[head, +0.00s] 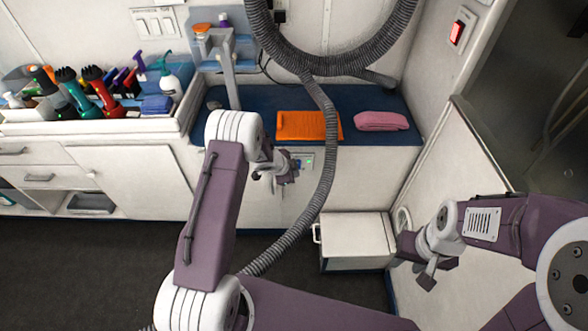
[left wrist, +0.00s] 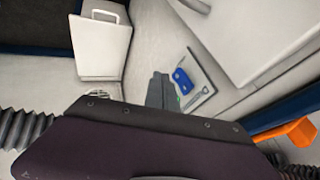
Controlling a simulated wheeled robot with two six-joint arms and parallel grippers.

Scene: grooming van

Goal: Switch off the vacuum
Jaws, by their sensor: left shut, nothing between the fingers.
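A small pale switch panel (head: 305,160) is set in the white front below the blue-topped bench, beside the grey vacuum hose (head: 327,130). In the left wrist view the panel (left wrist: 200,90) carries a blue switch (left wrist: 181,80) and a small green light. My left gripper (head: 291,174) is in front of the panel, partly covering it. Its dark fingers (left wrist: 161,92) are shut and empty, just beside the blue switch in the wrist picture; I cannot tell if they touch the panel. My right gripper (head: 428,277) hangs at the right, away from the panel; its opening is unclear.
An orange towel (head: 309,125) and a pink towel (head: 381,121) lie on the bench. A white box (head: 357,240) stands on the floor right of the hose. Dryers and bottles fill the left counter. A red-lit wall switch (head: 457,32) is at upper right.

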